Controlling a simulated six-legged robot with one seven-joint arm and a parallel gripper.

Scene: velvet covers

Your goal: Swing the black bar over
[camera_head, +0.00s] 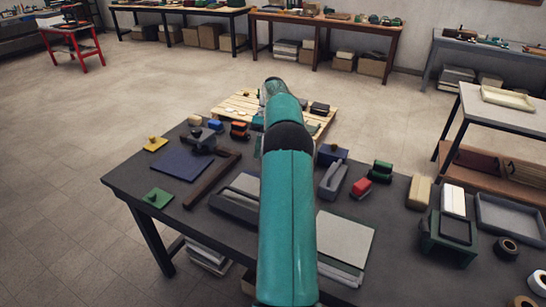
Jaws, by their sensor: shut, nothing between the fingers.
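A long dark bar (232,208) lies along the front edge of a grey plate (245,185) on the dark worktable (130,190), just left of my arm. A second dark, brownish bar (208,182) lies slantwise to its left, with a short crosspiece at its far end. I cannot tell for certain which one is the black bar of the task. My teal arm reaches up the middle of the picture and covers the right part of the grey plate. My gripper is hidden behind the arm.
A blue sheet (183,165), a yellow knobbed plate (155,144) and a green knobbed plate (157,198) lie at the left. A wooden pallet (238,104) stands behind.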

